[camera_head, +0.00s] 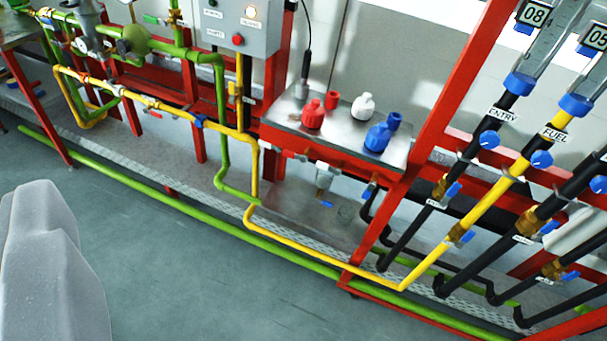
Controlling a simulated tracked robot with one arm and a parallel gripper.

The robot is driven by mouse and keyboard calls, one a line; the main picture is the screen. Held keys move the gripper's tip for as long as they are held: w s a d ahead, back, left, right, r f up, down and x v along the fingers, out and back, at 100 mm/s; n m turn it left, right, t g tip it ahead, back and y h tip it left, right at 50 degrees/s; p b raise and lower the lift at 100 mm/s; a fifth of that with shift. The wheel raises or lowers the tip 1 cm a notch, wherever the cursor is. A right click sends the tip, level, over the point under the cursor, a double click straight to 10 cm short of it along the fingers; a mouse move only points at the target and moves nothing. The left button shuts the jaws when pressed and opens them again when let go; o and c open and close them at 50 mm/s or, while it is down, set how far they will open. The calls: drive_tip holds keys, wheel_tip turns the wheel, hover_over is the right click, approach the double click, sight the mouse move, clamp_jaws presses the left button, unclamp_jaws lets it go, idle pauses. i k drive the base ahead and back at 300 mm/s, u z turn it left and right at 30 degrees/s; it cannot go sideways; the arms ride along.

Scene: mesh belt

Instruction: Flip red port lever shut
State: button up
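A pale grey piece, likely one finger of my gripper (50,265), fills the lower left corner. Only this piece shows, so its opening cannot be told. It is well apart from the pipes and the rack. A metal shelf (345,125) in the middle bears red, white and blue bottle-like pieces. Small ports hang under its front edge: a pale one (323,178) in the middle and a blue-handled one (370,190) at the right. A small fitting (277,151) sits under the left end. I cannot clearly pick out a red lever there against the red frame.
A yellow pipe (325,257) and a green pipe (240,238) run low in front of the shelf. A red post (440,110) stands at its right, with labelled pipes and blue-handled valves beyond. A grey control box (235,25) hangs behind. The grey floor is clear.

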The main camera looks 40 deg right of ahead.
sight(302, 158)
drive_tip(key=k, duration=0.85)
drive_tip(key=z, duration=0.7)
drive_tip(key=i, duration=1.65)
drive_tip(key=u, duration=0.5)
